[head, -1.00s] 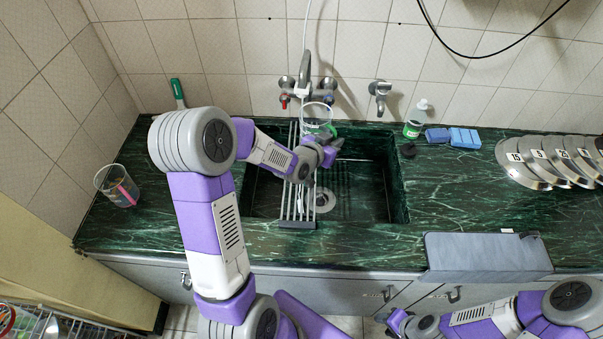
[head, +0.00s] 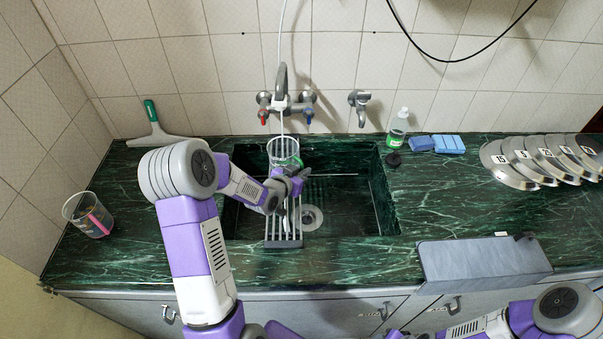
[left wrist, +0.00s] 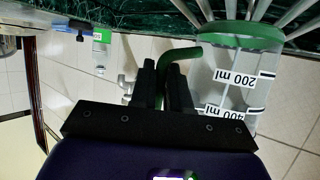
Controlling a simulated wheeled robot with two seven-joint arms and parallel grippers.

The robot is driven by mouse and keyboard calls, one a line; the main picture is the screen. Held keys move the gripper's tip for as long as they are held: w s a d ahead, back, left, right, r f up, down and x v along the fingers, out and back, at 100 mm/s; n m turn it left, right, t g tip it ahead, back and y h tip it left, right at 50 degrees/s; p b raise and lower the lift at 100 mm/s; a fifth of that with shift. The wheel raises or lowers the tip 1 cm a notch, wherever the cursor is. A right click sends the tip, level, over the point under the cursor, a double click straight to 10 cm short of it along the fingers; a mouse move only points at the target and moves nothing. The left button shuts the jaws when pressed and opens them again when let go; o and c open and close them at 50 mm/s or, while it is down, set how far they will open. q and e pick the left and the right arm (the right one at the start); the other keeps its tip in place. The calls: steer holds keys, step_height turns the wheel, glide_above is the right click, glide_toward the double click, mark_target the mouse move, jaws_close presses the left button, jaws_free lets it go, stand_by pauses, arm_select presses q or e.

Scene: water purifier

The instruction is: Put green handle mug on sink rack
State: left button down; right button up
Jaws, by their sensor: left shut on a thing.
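The clear mug with green handle (head: 283,148) is at the back of the sink, at the far end of the rack. My left gripper (head: 296,180) is shut on its green handle. The left wrist view shows the handle (left wrist: 178,56) between the fingers (left wrist: 165,85) and the mug's clear wall (left wrist: 228,85) with volume marks. The mug's green base is close to the rack's rods (left wrist: 192,12); I cannot tell whether they touch. The sink rack (head: 283,232) spans the sink front to back. My right gripper (head: 395,334) is barely visible at the bottom edge.
The faucet (head: 282,98) stands just behind the mug. A clear cup (head: 88,215) is on the left counter and a squeegee (head: 155,128) leans at the wall. A green bottle (head: 398,128), blue sponges (head: 436,144) and several lids (head: 545,162) are at right. The front-right counter has a grey panel (head: 483,262).

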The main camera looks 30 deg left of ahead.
arm_select(q)
steer(key=shift+r, duration=0.1)
steer(key=shift+f, duration=0.2)
steer(key=c, duration=1.1)
jaws_free()
steer(key=shift+r, duration=0.1)
steer(key=shift+r, duration=0.15)
steer(key=p+v, duration=0.1)
steer(key=v, duration=1.1)
steer(key=shift+p, duration=0.3)
